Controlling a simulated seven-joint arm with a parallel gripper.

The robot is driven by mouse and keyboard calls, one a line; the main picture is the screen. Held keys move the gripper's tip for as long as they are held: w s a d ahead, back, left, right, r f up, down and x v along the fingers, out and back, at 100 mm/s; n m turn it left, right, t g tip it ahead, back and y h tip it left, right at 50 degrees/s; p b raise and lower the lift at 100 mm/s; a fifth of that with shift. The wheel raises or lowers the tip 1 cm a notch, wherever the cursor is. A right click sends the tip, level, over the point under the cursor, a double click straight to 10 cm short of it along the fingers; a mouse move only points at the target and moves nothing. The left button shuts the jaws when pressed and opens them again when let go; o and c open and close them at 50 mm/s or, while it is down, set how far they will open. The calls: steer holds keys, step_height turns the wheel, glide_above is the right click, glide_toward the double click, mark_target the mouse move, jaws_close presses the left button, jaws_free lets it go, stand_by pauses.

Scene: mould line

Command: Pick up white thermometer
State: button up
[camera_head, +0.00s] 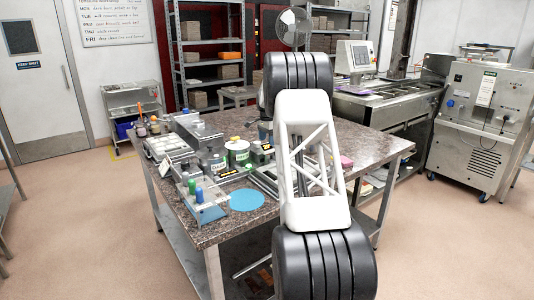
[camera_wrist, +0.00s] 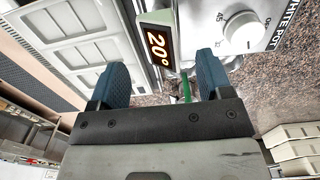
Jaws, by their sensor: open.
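I cannot clearly pick out the white thermometer in either view. In the wrist view a dark display with glowing orange digits "20" and a degree mark (camera_wrist: 157,47) sits just beyond the fingers, beside a unit labelled "WHITE POT" with a white dial (camera_wrist: 242,32). A thin green stick (camera_wrist: 186,87) shows between the fingers, nearer the right one; what it belongs to is unclear. My gripper (camera_wrist: 160,78) is open, its blue fingers apart with nothing visibly held. In the head view my arm hides the gripper.
The speckled table (camera_head: 375,146) is crowded at left with a green-and-white tub (camera_head: 237,154), a clear box (camera_head: 203,212) of coloured bottles and a blue round mat (camera_head: 247,200). A pale sectioned panel (camera_wrist: 85,30) and stacked trays (camera_wrist: 298,148) flank the gripper in the wrist view.

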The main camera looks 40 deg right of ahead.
mark_target(267, 147)
steer(key=shift+f, duration=0.25)
steer(key=shift+a+f, duration=0.15)
steer(key=shift+f, duration=2.5)
steer(key=c, duration=1)
steer(key=shift+r, duration=0.1)
steer(key=shift+r, duration=4.95)
